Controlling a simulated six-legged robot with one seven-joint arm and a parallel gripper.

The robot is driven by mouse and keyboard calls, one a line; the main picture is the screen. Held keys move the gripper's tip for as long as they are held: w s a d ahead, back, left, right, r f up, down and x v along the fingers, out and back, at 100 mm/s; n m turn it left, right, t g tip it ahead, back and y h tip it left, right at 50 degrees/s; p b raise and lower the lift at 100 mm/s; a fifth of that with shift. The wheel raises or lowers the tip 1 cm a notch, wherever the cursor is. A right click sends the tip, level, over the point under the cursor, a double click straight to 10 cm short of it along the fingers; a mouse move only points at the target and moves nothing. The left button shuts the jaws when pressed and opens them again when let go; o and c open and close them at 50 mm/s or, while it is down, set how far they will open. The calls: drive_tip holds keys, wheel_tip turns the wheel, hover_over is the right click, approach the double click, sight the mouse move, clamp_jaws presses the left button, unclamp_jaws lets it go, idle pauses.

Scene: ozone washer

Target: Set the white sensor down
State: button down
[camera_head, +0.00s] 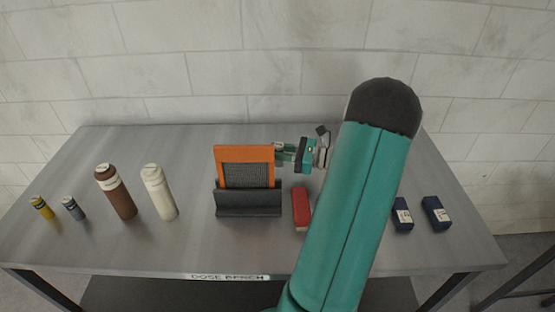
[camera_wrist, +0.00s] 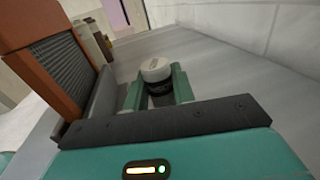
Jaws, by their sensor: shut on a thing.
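The white sensor (camera_wrist: 156,69) has a round white top and a dark lower part. It is between the two green fingers of my gripper (camera_wrist: 158,90) in the wrist view, and they are shut on it. In the head view my gripper (camera_head: 282,152) is over the far part of the bench, just right of the orange framed panel (camera_head: 245,153). I cannot make out the sensor clearly there. Its underside is hidden, so I cannot tell whether it touches the bench.
The orange panel stands in a dark holder (camera_head: 248,203) on the grey bench (camera_head: 190,245). A red block (camera_head: 301,209) lies right of it. Brown (camera_head: 116,192) and cream (camera_head: 159,192) bottles stand left. Two navy boxes (camera_head: 402,216) (camera_head: 436,214) lie right. My arm hides part of the bench.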

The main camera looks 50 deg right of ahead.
drive_tip(key=shift+w+f, duration=0.15)
drive_tip(key=shift+f, duration=0.75)
drive_tip(key=shift+w+f, duration=0.1)
drive_tip(key=shift+f, duration=0.8)
drive_tip(key=shift+f, duration=0.15)
drive_tip(key=c, duration=1.2)
unclamp_jaws()
drive_tip(key=shift+o, duration=0.2)
drive_tip(key=shift+r, duration=0.2)
drive_tip(key=v, duration=1.2)
